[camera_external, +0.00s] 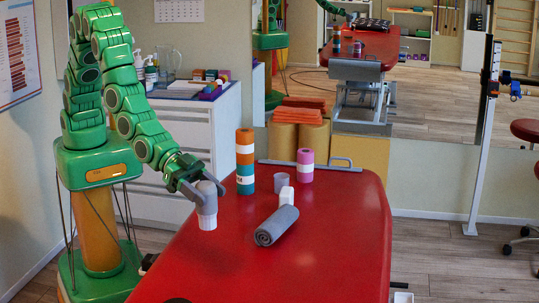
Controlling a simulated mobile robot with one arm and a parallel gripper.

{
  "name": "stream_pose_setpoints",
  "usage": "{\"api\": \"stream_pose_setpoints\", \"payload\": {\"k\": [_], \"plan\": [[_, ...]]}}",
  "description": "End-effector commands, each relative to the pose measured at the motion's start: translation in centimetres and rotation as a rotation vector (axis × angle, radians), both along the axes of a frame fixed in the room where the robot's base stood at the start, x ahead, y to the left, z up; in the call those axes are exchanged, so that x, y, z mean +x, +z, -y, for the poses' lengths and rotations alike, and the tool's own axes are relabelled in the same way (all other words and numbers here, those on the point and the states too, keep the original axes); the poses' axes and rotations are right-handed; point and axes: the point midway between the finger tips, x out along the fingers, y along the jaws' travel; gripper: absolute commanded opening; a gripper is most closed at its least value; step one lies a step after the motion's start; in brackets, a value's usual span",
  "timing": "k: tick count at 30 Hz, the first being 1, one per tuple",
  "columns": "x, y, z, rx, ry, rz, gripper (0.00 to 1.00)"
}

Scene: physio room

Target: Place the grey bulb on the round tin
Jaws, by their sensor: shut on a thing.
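My gripper (199,187) is at the left side of the red table, shut on the grey bulb (208,198). The bulb is upright, with a grey upper part and a white ribbed lower end. I cannot tell whether that lower end touches the table. A small round grey-mauve container (281,182) stands near the far end of the table, right of the gripper and apart from the bulb. It may be the round tin, but I cannot tell for sure.
A rolled grey towel (276,226) lies in front. The table's near part is mostly clear.

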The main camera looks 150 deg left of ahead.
Motion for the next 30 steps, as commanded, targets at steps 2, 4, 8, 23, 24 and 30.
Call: {"api": "stream_pose_setpoints", "payload": {"k": [2, 4, 8, 23, 24, 30], "plan": [[-0.1, 0.4, 2.9, 0.000, -0.035, 0.002, 0.22], [-0.3, 0.6, 5.2, 0.000, -0.064, 0.004, 0.22], [-0.9, 0.8, 9.2, -0.002, -0.113, 0.002, 0.22], [-1.3, 0.7, 14.7, -0.002, -0.184, 0.001, 0.22], [-0.8, 0.6, 14.7, -0.003, -0.184, 0.003, 0.22], [1.5, -0.5, 14.7, -0.002, -0.183, 0.002, 0.22]]}}
